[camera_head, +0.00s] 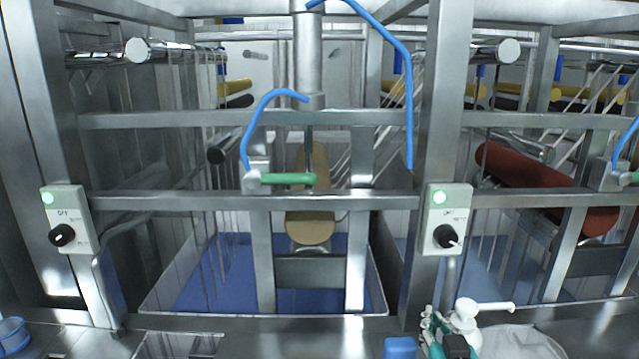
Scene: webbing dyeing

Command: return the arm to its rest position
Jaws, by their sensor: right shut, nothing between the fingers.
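My right gripper (434,326) shows small at the bottom edge, right of the middle, as teal and dark parts. It is shut with nothing held, and it is beside a white pump-like nozzle (467,312). Its lower part is cut off by the picture edge. It is low in front of the metal machine frame (250,199), below the right control box (447,218). My left gripper is not in view.
Two control boxes with black knobs and lit green lamps sit on the posts; the left one is the left control box (66,220). A green-handled valve (287,179) with blue hose is in the middle. A blue object (400,347) stands just left of my gripper.

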